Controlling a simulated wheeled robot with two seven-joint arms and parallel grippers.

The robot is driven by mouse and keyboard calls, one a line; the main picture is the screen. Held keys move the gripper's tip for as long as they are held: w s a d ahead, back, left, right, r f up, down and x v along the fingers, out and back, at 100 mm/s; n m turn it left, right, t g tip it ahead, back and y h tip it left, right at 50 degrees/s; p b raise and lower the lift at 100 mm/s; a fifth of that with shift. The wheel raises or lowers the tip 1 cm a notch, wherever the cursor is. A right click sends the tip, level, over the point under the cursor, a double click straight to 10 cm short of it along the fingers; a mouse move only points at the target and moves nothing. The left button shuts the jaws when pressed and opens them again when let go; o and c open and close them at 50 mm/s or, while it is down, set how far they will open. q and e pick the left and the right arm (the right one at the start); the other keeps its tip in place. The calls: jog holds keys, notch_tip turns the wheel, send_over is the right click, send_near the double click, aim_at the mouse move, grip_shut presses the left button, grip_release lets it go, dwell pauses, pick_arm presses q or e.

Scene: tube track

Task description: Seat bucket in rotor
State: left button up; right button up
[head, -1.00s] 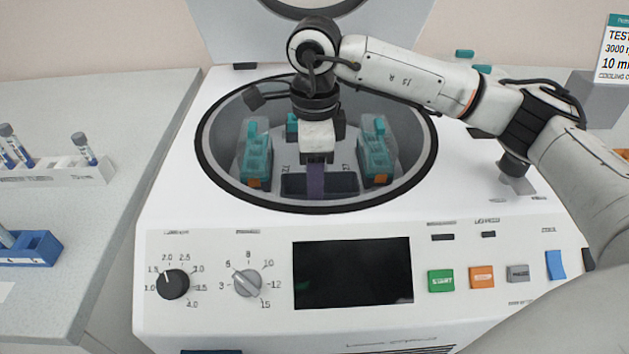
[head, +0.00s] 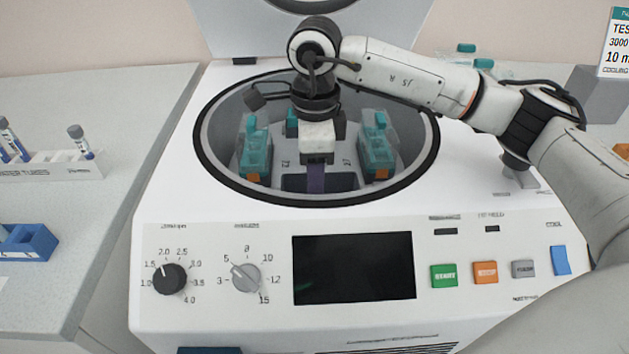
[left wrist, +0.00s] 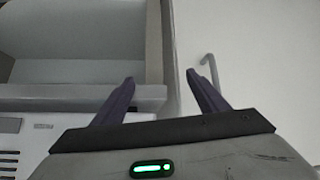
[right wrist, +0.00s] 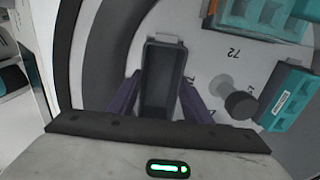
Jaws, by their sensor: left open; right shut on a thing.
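My right gripper (head: 317,178) reaches down into the centrifuge bowl, its fingers shut on a dark grey, empty bucket (head: 341,183) near the front rim. In the right wrist view the bucket (right wrist: 160,75) stands between the two purple fingers, its open top facing the camera. It is at the front of the pale rotor (right wrist: 205,60). I cannot tell whether it rests in the rotor; its lower part is hidden by the bowl rim. My left gripper (left wrist: 163,82) shows only in the left wrist view, open and empty.
Teal buckets with clear covers sit left (head: 255,155) and right (head: 377,150) in the rotor. A dark hub knob (right wrist: 241,104) stands close to the right finger. The black bowl rim (head: 320,203) is close in front. Tube racks (head: 60,165) stand on the left bench.

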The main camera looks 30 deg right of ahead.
jog(key=shift+f+b, duration=0.65)
jog(key=shift+f, duration=0.1)
jog(key=shift+f, duration=0.15)
